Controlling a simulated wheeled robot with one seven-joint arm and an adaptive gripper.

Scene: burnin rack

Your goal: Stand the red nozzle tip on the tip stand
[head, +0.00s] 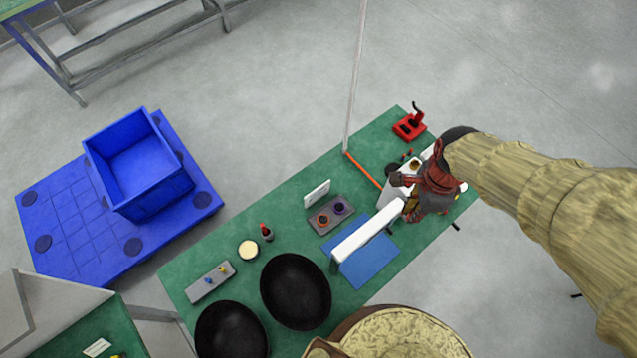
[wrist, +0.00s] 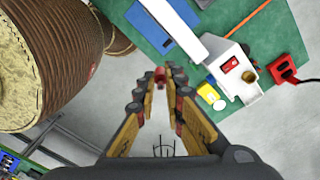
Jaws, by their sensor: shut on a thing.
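The red nozzle tip (wrist: 160,77) shows as a small red piece between the fingertips in the wrist view. My gripper (wrist: 160,84) is shut on it, and it is held up with grey floor behind it. In the head view my gripper (head: 403,196) is over the right part of the green bench, by the white machine, and hides the tip. A grey bar that looks like the tip stand (head: 198,290) lies at the bench's left end. It carries a small blue tip (head: 208,281) and a yellow tip (head: 224,269), far from my gripper.
The white machine (head: 368,230) has a long arm over a blue mat (head: 372,268). A grey tray (head: 322,229), a white sign (head: 317,193), a red-capped bottle (head: 267,233) and a cream disc (head: 248,250) stand between. Black stools (head: 295,292) line the near edge. A red holder (head: 408,128) is at the far end.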

